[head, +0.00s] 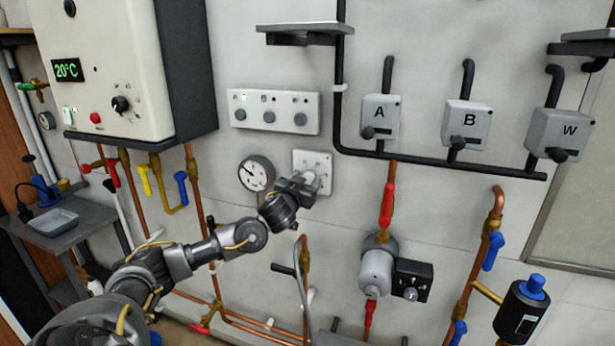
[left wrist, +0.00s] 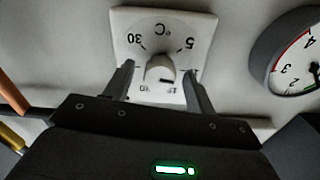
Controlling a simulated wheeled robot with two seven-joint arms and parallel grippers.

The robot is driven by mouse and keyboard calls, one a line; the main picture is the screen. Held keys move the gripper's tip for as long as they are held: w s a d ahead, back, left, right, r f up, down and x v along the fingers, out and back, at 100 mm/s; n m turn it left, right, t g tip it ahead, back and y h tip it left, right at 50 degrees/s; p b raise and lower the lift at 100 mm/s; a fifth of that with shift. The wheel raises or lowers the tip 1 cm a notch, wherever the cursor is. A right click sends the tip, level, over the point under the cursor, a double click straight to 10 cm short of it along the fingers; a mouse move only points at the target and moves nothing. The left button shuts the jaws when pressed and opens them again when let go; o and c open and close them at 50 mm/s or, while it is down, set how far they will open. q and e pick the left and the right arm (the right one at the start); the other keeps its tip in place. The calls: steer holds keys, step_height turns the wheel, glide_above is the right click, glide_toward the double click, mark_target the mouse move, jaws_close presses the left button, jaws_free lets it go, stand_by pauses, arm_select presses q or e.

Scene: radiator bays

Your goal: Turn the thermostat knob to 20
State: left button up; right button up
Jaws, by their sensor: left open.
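The thermostat is a pale square wall plate (head: 328,161) in the head view, partly covered by my left gripper (head: 308,184). In the left wrist view the dial plate (left wrist: 190,28) appears upside down, with "30" at left, "5" at right and small marks along the bottom that are hard to read. The fingers are open, one on each side, with a visible gap to the knob. A dark mark shows on the knob's lower edge. My right gripper is not in view.
A pressure gauge (head: 256,173) is on the wall just left of the thermostat. A panel with several round buttons (head: 274,109) is above. A boiler (head: 105,45) shows "20°C" at upper left. Copper pipes and a pump (head: 377,268) are below and right.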

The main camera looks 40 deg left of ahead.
arm_select(q)
steer(key=shift+w+a, duration=0.1)
steer(key=shift+w, duration=0.25)
steer(key=shift+c, duration=0.4)
